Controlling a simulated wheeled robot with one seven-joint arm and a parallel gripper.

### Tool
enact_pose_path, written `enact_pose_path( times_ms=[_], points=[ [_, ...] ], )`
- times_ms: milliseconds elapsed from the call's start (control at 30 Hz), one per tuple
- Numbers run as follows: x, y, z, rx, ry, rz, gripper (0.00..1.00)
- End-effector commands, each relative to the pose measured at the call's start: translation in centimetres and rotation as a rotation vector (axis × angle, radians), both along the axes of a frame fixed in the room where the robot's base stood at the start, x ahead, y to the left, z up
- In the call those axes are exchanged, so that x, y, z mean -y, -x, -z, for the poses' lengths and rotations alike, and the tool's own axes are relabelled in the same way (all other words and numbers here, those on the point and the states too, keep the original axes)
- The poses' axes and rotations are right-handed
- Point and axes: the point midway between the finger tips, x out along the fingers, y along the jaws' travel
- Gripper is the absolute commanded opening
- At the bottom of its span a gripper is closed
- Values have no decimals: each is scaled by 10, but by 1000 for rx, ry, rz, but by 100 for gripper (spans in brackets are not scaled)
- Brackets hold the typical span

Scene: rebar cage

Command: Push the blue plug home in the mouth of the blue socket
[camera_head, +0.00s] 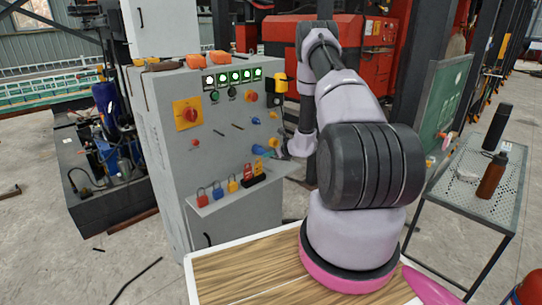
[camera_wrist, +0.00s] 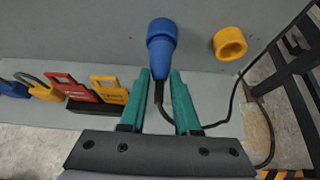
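The blue plug (camera_wrist: 160,64) is in front of my wrist camera, its narrow rear end between my gripper's tips. A dark cable leaves its rear. Its front end meets the wider blue ring of the blue socket (camera_wrist: 162,27) on the grey panel; how deep it sits I cannot tell. My gripper (camera_wrist: 160,76) has two teal fingers that close on the plug's rear from both sides. In the head view the blue socket and plug (camera_head: 258,150) show small on the cabinet front, beside my arm; my fingers are hard to make out there.
A yellow socket (camera_wrist: 230,43) is right of the blue one. The grey cabinet (camera_head: 165,160) carries switches and lamps. A metal table (camera_head: 470,190) with bottles stands at right.

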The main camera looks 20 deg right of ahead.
Motion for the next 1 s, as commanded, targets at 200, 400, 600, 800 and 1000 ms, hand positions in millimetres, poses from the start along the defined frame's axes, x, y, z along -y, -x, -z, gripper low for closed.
enact_pose_path(
  times_ms=[200,400,600,800,1000],
  points=[
    [0,-1,0,1,0,0,63],
    [0,1,-1,0,0,0,63],
    [8,20,-14,1,-1,1,63],
    [20,54,-36,1,-1,1,63],
    [29,78,-51,1,-1,1,63]
  ],
)
